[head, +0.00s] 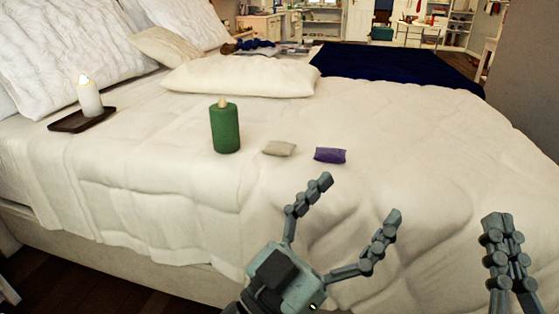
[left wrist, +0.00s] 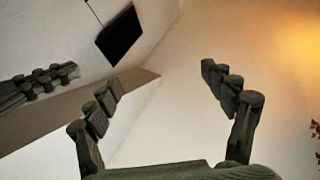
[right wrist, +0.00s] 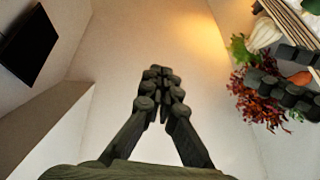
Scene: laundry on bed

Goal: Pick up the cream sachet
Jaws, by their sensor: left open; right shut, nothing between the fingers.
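The cream sachet (head: 279,149) lies flat on the white bedspread in the head view, between a green candle (head: 225,128) on its left and a purple sachet (head: 330,155) on its right. My left gripper (head: 357,198) is open and empty, nearer to me and to the right of the cream sachet, apart from it. My right gripper (head: 503,228) is shut and empty at the far right of the head view. Neither wrist view shows the sachet; the left wrist view has the open fingers (left wrist: 160,80), the right wrist view the closed fingers (right wrist: 158,72).
A lit white candle (head: 89,98) stands on a dark tray (head: 70,124) at the left of the bed. A cream pillow (head: 240,77) lies behind the green candle, and a dark blue blanket (head: 395,68) covers the far side. The bedspread (head: 160,190) at front left is clear.

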